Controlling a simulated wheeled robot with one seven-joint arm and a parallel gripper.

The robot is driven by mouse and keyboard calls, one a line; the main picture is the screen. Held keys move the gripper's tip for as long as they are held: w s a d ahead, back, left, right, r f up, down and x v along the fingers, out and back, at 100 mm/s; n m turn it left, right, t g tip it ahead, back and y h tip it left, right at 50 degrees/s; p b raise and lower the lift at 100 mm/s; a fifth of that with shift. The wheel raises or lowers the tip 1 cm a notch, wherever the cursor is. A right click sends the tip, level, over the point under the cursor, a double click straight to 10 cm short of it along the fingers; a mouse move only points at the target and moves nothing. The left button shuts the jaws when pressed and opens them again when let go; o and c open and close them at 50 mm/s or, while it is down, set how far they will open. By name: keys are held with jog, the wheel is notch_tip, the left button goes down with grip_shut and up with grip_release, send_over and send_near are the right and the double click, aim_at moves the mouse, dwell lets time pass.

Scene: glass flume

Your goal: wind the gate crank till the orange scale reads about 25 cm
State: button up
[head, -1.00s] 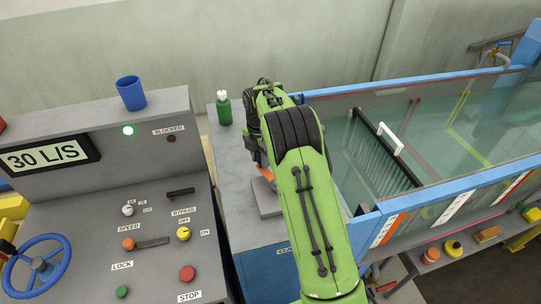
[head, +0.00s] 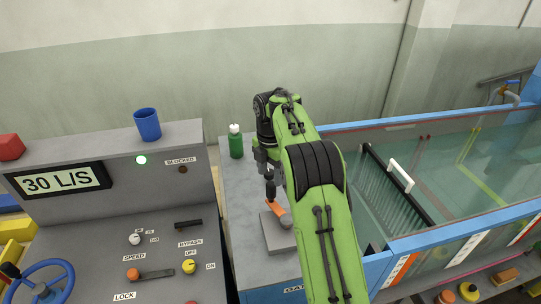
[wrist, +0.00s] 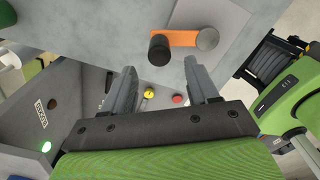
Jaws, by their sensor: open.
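The gate crank is an orange arm (head: 278,209) with an upright dark handle (head: 270,190), on a grey block (head: 277,236) on the bench left of the flume. In the wrist view the orange arm (wrist: 183,38) runs between a dark handle (wrist: 160,50) and a grey-brown hub (wrist: 207,38). My gripper (head: 266,170) is just above the handle in the head view. In the wrist view its fingers (wrist: 161,66) are apart, with the handle in line with the gap and nothing held. The orange scale (head: 402,268) is on the flume's near side; its reading is too small to tell.
A green bottle (head: 236,145) stands on the bench behind the crank. The console (head: 85,240) at left carries knobs, a blue wheel (head: 42,285) and a blue cup (head: 147,124). The glass flume (head: 450,236) borders the bench at right. My arm hides part of the bench.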

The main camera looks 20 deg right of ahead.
notch_tip(320, 180, up, 8)
jog(key=p, duration=0.1)
jog(key=shift+f+p, duration=0.25)
jog(key=shift+p, duration=0.15)
jog(key=shift+f, duration=0.1)
jog(key=s+a+r+m+t+b, duration=0.1)
jog(key=s+a+r+m+b, duration=0.15)
jog(key=s+m, duration=0.35)
jog(key=s+a+r+m+t+b, duration=0.25)
jog(key=s+m, duration=0.25)
jog(key=s, duration=0.4)
jog(key=s+f+m+b, duration=0.1)
jog(key=s+f+m, duration=0.2)
jog(key=s, duration=0.3)
jog(key=s+f+m+t+b, duration=0.1)
jog(key=s+f+m, duration=0.2)
jog(key=s+m, duration=0.2)
jog(key=s+a+f+m+t+b, duration=0.1)
jog(key=s+f+m, duration=0.2)
jog(key=s, duration=0.5)
jog(key=shift+f+m+b, duration=0.35)
jog(key=shift+f+m, duration=0.05)
jog(key=shift+f, duration=0.15)
jog(key=shift+s, duration=0.15)
